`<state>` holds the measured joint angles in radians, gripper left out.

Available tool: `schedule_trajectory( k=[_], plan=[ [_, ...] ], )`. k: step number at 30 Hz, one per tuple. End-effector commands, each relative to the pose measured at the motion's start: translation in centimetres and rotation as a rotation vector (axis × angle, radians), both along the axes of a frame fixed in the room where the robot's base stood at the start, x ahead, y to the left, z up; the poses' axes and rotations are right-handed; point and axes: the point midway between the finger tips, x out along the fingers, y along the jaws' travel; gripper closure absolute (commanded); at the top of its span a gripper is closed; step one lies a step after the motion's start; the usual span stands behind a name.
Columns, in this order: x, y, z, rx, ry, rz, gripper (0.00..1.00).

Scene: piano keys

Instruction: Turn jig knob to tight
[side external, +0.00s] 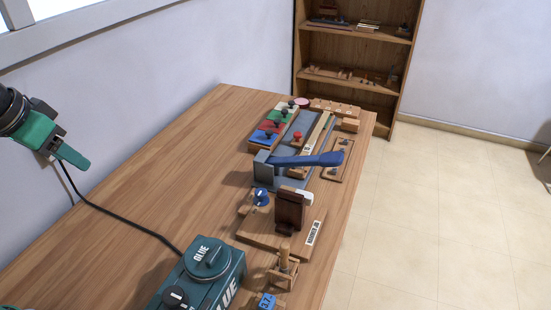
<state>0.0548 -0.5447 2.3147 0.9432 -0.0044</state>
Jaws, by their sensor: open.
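The jig knob is a small blue knob (262,196) with a white mark on top. It sits at the left side of a wooden jig (265,239) in the middle of the table. A dark brown wooden block (290,210) stands upright on the jig, next to a small white piece. My gripper (68,160) is green, open and empty. It is high at the left, well apart from the knob. One of its fingers shows clearly; the other is partly hidden.
A teal glue machine (222,262) with a dial stands in front of the jig, its cable running left. Behind the jig is a press with a long blue lever (310,159). Coloured trays (266,135) lie farther back. The left of the table (170,150) is mostly clear.

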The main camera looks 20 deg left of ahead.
Motion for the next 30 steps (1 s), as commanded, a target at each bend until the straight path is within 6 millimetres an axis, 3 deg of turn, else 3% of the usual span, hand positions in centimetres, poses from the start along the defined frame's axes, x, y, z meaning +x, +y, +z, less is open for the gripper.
schedule_trajectory(
  k=[6, 16, 30],
  plan=[
    [4.3, -1.7, 1.1, 0.003, 0.056, -0.044, 0.48],
    [10.7, -5.0, 1.1, 0.011, 0.132, -0.107, 0.48],
    [19.1, -11.1, -2.3, 0.034, 0.242, -0.194, 0.48]
  ],
)
